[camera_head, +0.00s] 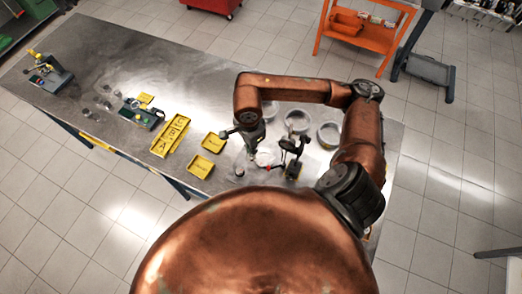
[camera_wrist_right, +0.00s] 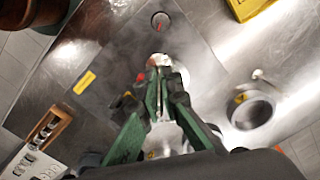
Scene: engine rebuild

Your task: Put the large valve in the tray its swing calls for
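My right gripper (camera_head: 240,141) hangs over the work table, to the right of the yellow trays. In the right wrist view its green fingers (camera_wrist_right: 160,88) come close together at the tips, with something pale around them. I cannot tell whether they hold a valve. A small valve-shaped piece (camera_wrist_right: 260,75) lies on the metal to the right of the fingers. I cannot make out which valve is the large one. A long yellow tray (camera_head: 170,135) with compartments and two smaller yellow trays, an upper (camera_head: 213,142) and a lower (camera_head: 201,167), lie on the table. My left gripper is out of view.
A black fixture (camera_head: 291,146) stands right of my gripper. Several clear round dishes (camera_head: 329,134) stand behind it. Another fixture (camera_head: 145,112) stands left of the trays, one more (camera_head: 47,76) at the far left. A ring-shaped piece (camera_wrist_right: 254,108) shows in the wrist view.

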